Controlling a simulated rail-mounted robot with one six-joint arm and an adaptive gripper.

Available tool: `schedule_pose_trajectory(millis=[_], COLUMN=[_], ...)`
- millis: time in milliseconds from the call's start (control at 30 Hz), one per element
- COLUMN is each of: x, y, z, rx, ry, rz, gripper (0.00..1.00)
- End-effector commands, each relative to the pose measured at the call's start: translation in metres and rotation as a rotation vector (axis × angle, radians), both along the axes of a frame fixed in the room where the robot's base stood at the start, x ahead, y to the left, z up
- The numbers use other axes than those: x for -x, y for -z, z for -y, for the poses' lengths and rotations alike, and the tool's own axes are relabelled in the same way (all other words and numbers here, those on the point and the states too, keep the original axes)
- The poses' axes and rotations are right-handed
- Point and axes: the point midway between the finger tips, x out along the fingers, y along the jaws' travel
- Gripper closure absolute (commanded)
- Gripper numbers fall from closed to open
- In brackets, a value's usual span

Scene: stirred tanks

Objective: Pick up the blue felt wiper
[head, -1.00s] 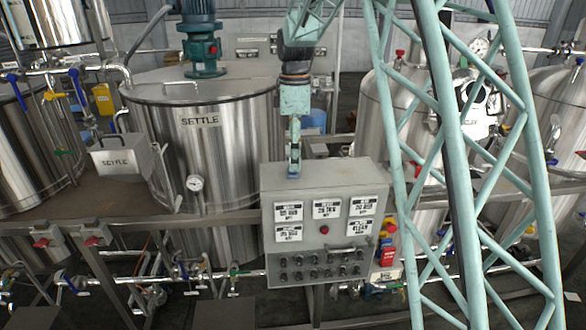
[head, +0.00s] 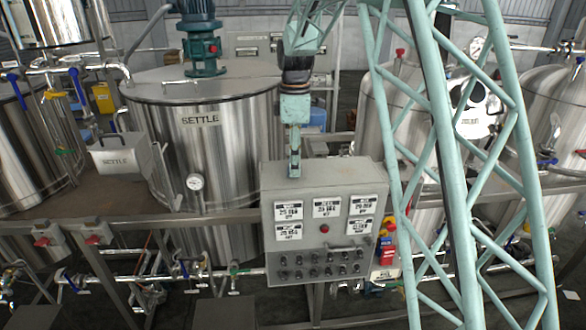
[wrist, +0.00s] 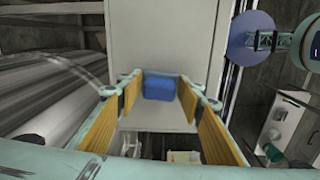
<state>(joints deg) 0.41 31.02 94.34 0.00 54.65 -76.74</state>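The blue felt wiper (wrist: 160,87) shows in the wrist view as a small blue block on a light grey surface. My gripper (wrist: 160,95) is open, with one yellow-padded finger on each side of the wiper. A narrow gap shows on the left and the right finger is very close. In the head view my gripper (head: 294,170) points down at the top of the grey control box (head: 272,180). I cannot make out the wiper in the head view.
The control box carries several displays and knobs on its front. A steel tank marked SETTLE (head: 225,150) stands behind it to the left, with a green motor (head: 201,48) on top. More tanks (head: 375,115) and pipes stand to the right.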

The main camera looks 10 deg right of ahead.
Motion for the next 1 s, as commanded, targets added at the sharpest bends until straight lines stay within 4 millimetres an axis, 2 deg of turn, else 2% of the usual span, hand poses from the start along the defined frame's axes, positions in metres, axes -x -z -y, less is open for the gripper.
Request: schedule_pose_trajectory(millis=[33,200,633,1000], x=[0.0,0.0,0.0,-0.001], y=[0.0,0.0,-0.003,-0.026], z=[0.0,0.0,0.0,0.0], rx=[0.0,0.0,0.0,0.0], ry=[0.0,0.0,0.0,0.0], rz=[0.0,0.0,0.0,0.002], gripper=[0.7,0.84,0.84,0.84])
